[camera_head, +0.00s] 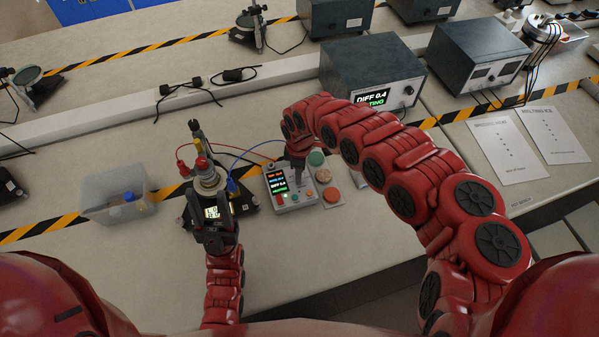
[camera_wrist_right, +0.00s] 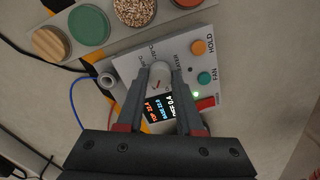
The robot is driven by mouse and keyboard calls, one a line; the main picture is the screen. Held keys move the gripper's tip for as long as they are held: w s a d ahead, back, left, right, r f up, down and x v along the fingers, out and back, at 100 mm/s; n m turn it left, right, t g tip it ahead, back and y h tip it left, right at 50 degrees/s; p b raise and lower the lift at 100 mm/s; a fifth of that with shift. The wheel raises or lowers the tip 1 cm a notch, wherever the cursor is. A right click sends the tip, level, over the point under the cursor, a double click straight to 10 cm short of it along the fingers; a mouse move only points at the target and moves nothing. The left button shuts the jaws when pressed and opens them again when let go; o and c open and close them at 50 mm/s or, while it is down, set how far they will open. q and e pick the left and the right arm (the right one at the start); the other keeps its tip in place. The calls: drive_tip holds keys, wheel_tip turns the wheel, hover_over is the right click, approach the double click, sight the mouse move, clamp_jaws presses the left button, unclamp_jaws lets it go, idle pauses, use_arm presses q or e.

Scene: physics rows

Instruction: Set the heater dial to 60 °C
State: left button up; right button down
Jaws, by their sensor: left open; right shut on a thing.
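The heater control box (camera_head: 296,201) stands on the bench in the middle, with a small lit screen that also shows in the right wrist view (camera_wrist_right: 160,100), reading DIFF 0.4. My right gripper (camera_head: 297,162) reaches down onto the box. In the right wrist view my right gripper (camera_wrist_right: 159,74) is shut on the pale round dial (camera_wrist_right: 159,70), which has a red mark.
A clear plastic bin (camera_head: 118,207) stands at the left. A dark instrument box (camera_head: 370,68) behind shows DIFF 0.4. Round samples (camera_head: 325,175) lie right of the control box. Red and blue wires run between apparatus and box. Two printed sheets (camera_head: 497,150) lie at right.

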drive_tip(key=m, duration=0.5)
drive_tip(key=shift+m+b, duration=0.3)
drive_tip(key=m, duration=0.3)
drive_tip(key=shift+m+b, duration=0.3)
drive_tip(key=shift+b, duration=0.1)
drive_tip(key=m+b, duration=0.1)
drive_tip(key=m, duration=0.1)
drive_tip(key=shift+f+m, duration=0.15)
drive_tip(key=shift+m, duration=0.15)
drive_tip(key=m+b, duration=0.3)
drive_tip(key=m, duration=0.1)
drive_tip(key=shift+w+a, duration=0.1)
drive_tip(key=shift+m+b, duration=0.5)
drive_tip(key=shift+m, duration=1.3)
drive_tip(key=shift+r, duration=0.2)
drive_tip(key=c, duration=0.5)
unclamp_jaws()
drive_tip(key=shift+c, duration=0.2)
